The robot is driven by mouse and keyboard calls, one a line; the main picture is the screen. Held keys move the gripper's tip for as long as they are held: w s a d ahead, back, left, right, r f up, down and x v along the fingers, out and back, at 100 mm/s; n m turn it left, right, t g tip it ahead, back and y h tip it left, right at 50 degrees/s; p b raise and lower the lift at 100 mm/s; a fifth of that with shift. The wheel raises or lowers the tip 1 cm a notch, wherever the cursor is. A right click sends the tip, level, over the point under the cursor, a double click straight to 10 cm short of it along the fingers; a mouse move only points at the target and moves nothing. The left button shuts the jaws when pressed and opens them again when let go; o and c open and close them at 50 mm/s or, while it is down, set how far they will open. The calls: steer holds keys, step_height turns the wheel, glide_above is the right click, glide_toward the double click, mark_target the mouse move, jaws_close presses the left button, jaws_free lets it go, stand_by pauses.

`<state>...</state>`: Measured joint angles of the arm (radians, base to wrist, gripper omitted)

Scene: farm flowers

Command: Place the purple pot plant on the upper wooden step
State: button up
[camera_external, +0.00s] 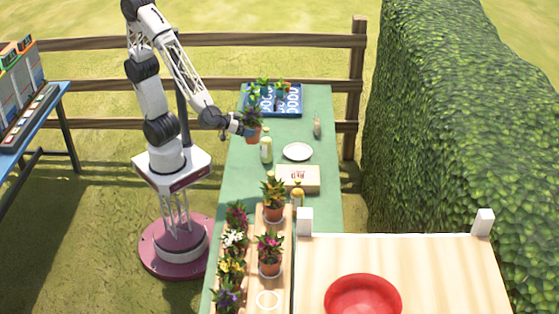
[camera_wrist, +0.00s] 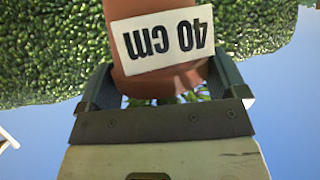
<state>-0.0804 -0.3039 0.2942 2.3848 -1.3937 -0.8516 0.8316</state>
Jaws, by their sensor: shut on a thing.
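My gripper (camera_external: 238,127) is shut on a terracotta pot (camera_external: 253,133) with a leafy green and dark plant, held above the far-left part of the green table. In the wrist view, the pot (camera_wrist: 155,15) sits between both fingers of my gripper (camera_wrist: 160,82) and bears a white "40 cm" label, upside down. Its flower colour is not clear. The upper wooden step (camera_external: 286,275) is at the near end and holds an orange-yellow plant (camera_external: 273,192) and a pink one (camera_external: 269,250). A white ring (camera_external: 268,300) is bare on it. A purple-flowered plant (camera_external: 225,296) stands lower, left of the step.
A blue tray (camera_external: 285,112) with plants stands at the table's far end. A bottle (camera_external: 266,150), white plate (camera_external: 297,152), box (camera_external: 300,178) and small yellow bottle (camera_external: 298,193) stand between. Several flowers line the left edge. A red bowl (camera_external: 363,295) is front right.

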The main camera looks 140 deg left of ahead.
steer(key=w+d+f+m+t+h, duration=0.1)
steer(key=w+d+f, duration=0.2)
steer(key=w+d, duration=0.9)
steer(key=w+d+f+m+t+h, duration=0.1)
steer(key=w+d+f+m+t, duration=0.1)
steer(key=w+d, duration=1.1)
steer(key=shift+w+d+f+h, duration=0.3)
steer(key=shift+w+f, duration=0.3)
steer(key=shift+w, duration=0.35)
steer(key=w+d+f, duration=0.1)
steer(key=w, duration=1.5)
steer(key=shift+d+f, duration=0.25)
steer(key=shift+f, duration=1.75)
steer(key=shift+f, duration=0.1)
